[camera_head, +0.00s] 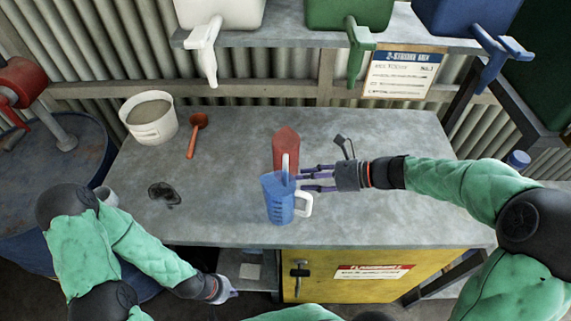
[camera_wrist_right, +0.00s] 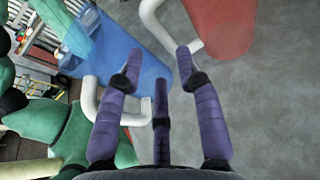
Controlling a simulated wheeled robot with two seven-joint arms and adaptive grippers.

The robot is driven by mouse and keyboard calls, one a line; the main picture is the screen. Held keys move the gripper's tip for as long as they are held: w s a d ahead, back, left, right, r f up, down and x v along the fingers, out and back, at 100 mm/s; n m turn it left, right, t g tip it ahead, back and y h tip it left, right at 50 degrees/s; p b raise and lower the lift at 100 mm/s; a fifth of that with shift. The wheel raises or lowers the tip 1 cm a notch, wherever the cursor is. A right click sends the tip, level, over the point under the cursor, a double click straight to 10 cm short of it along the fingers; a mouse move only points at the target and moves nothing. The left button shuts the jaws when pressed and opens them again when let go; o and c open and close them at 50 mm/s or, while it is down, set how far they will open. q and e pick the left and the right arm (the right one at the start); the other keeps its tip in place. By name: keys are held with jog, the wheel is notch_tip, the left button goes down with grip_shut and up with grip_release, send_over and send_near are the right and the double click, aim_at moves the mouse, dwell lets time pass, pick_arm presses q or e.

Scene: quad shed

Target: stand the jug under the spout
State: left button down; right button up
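A red jug (camera_head: 286,150) stands upright on the grey bench, its white handle facing the front. A translucent blue jug (camera_head: 277,204) stands in front of it near the bench edge, its white handle (camera_head: 304,204) on the right. My right gripper (camera_head: 304,178) is open beside the two jugs; its fingers (camera_wrist_right: 158,75) point toward the red jug's handle (camera_wrist_right: 163,25) in the wrist view, with nothing clearly between them. Spouts hang above the back of the bench: white (camera_head: 205,55), green (camera_head: 357,52) and blue (camera_head: 493,62). My left gripper (camera_head: 228,293) is low before the bench; its fingers are too small to judge.
A white bucket (camera_head: 150,132), a red scoop (camera_head: 194,136) and a dark ring-like item (camera_head: 164,194) are on the bench's left. A small dark tool (camera_head: 344,146) lies behind my right gripper. A sign (camera_head: 402,73) hangs behind. The bench's right part is clear.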

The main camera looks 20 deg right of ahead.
jog(key=shift+x, duration=1.2)
jog(key=w+a+f+b, duration=0.1)
jog(key=a+f+b, duration=0.1)
jog(key=shift+w+a+f+b, duration=0.3)
jog(key=shift+w+a+b, duration=0.05)
jog(key=shift+w+b, duration=0.05)
jog(key=shift+w+a+f, duration=0.15)
jog(key=shift+w+a, duration=0.15)
jog(key=shift+a, duration=0.2)
grip_shut()
